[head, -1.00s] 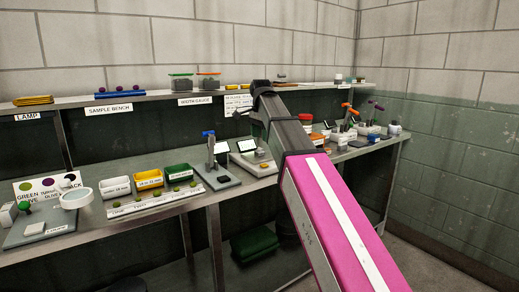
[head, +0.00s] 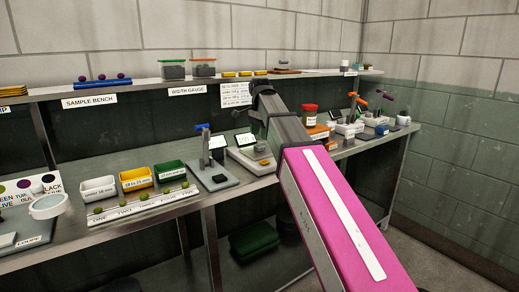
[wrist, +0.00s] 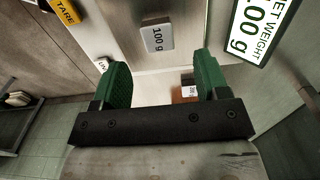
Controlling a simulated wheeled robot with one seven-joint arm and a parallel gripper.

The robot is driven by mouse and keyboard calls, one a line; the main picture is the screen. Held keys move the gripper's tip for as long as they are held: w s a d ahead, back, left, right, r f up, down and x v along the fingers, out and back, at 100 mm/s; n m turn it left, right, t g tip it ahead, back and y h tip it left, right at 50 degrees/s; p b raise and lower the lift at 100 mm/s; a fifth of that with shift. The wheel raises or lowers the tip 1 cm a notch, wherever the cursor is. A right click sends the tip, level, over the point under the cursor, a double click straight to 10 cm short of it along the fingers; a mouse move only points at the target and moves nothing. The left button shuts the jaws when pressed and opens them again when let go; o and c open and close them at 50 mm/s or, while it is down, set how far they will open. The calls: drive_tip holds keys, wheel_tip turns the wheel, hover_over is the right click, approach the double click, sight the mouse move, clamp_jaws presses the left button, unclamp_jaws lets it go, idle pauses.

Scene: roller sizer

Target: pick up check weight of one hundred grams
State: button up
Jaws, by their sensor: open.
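The check weight (wrist: 157,38) is a small grey block marked 100 g, seen in the wrist view ahead of my fingertips and near the middle. My gripper (wrist: 158,78) has two green fingers spread apart, with nothing held between them. The weight lies beyond the fingertips, apart from both. In the head view my arm hides the gripper, and I cannot make out the weight there.
A display reading ".00 g" under NET WEIGHT (wrist: 258,30) is close on the right; a yellow TARE label (wrist: 65,11) is at upper left. A small brown labelled block (wrist: 184,94) shows by the right finger. The bench scale (head: 250,157) stands left of my arm.

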sight(260, 146)
drive_tip(key=f, duration=0.5)
drive_tip(key=shift+s+a, duration=0.1)
drive_tip(key=shift+s, duration=0.1)
drive_tip(key=c, duration=1.1)
